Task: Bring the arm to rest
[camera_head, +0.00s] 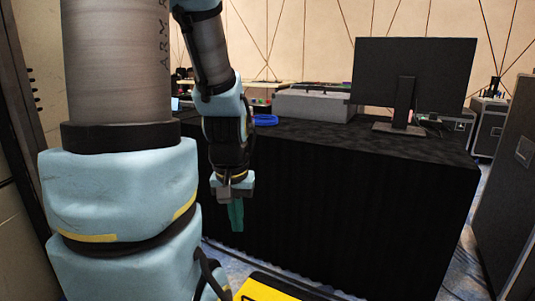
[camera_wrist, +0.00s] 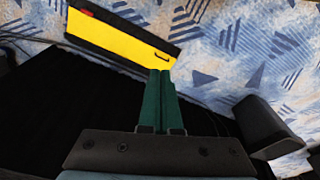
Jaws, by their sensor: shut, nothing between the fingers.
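My gripper (camera_head: 236,215) hangs at the end of my arm in the head view, pointing down in front of the black-draped table. Its green fingers are shut together with nothing between them. In the wrist view my gripper (camera_wrist: 161,75) also shows with its two green fingers side by side and touching. A yellow and black object lies below, beyond the fingertips. My large blue and grey arm links fill the left of the head view.
The black-draped table (camera_head: 340,210) carries a monitor (camera_head: 412,75), a grey case (camera_head: 315,105) and a blue ring-like item (camera_head: 265,120). The yellow object (camera_head: 262,291) lies on the patterned floor (camera_wrist: 235,50). Dark cases (camera_head: 488,125) stand at the right.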

